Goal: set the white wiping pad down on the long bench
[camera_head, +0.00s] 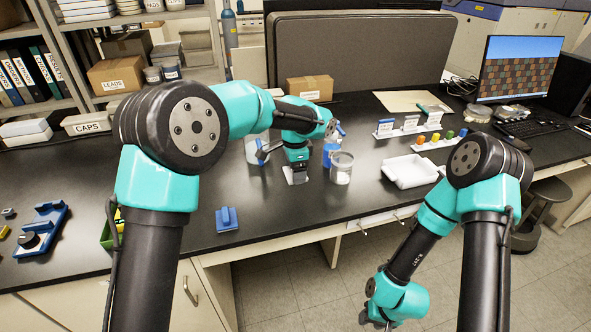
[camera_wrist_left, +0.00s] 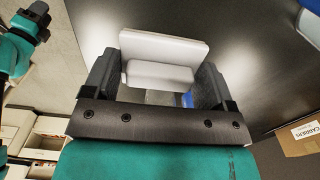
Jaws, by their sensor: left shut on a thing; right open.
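The white wiping pad (camera_head: 296,177) is held in my left gripper (camera_head: 297,168), low over the black top of the long bench (camera_head: 300,220). In the left wrist view the pad (camera_wrist_left: 160,52) is a white plate with a thicker block, between the two dark fingers of my left gripper (camera_wrist_left: 156,80). I cannot tell whether its underside touches the bench. My right gripper (camera_head: 378,322) hangs low at the bottom of the head view, in front of the bench over the floor. It is partly hidden and holds nothing visible.
A clear jar (camera_head: 341,168) and a blue container (camera_head: 329,151) stand close right of the pad. A clear beaker (camera_head: 256,150) stands behind left. A blue pad-like block (camera_head: 227,219) lies front left. A white tray (camera_head: 409,171) lies right. The front bench between is clear.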

